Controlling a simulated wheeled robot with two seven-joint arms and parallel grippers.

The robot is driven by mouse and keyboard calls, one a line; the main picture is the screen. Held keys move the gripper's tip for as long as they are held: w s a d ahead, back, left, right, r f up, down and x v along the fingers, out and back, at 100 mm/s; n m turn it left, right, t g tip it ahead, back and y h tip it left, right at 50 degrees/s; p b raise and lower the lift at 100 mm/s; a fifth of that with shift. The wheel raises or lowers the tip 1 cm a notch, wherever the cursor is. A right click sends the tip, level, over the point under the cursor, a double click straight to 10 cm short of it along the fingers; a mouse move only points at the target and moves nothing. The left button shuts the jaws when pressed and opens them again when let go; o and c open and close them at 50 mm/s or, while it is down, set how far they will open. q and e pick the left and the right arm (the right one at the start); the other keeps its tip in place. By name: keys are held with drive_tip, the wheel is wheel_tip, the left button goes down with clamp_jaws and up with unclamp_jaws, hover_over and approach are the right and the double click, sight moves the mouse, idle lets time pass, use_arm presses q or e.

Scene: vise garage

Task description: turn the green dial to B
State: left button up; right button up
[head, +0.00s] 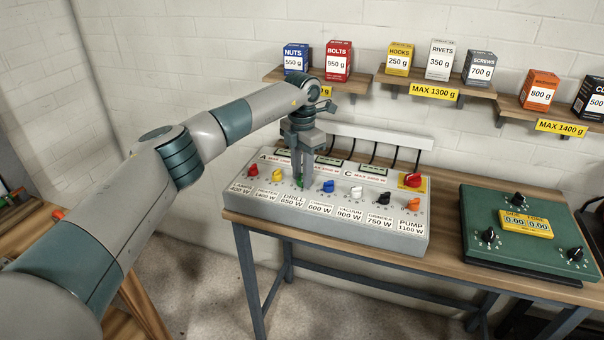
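The green dial (300,183) is on the top face of a grey control box (262,213), in a row of coloured dials above the label "DRILL 850 W". My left gripper (302,178) points straight down over it, with its fingertips at the dial. The fingers cover most of the dial, and only a little green shows between and below them. I cannot tell whether the fingers press on it or stand just apart. The dial's pointer and letter marks are hidden or too small to read. My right gripper is out of view.
A yellow dial (276,174) and a blue dial (328,186) flank the green one closely. A dark green panel (515,250) stands on the bench's right side. Shelves with boxes (338,62) hang behind.

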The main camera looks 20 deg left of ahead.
use_arm(q)
drive_tip(key=shift+o, duration=1.1)
drive_tip(key=shift+r, duration=0.1)
drive_tip(key=shift+r+b, duration=0.3)
drive_tip(key=shift+r, duration=0.5)
wheel_tip(320, 180, up, 4)
drive_tip(key=shift+r+b, duration=0.1)
drive_tip(key=shift+b, duration=0.45)
wheel_tip(320, 180, up, 12)
drive_tip(key=b, duration=0.1)
drive_tip(key=shift+f, duration=0.25)
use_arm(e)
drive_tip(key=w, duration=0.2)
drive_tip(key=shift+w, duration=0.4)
use_arm(q)
drive_tip(key=shift+f, duration=0.1)
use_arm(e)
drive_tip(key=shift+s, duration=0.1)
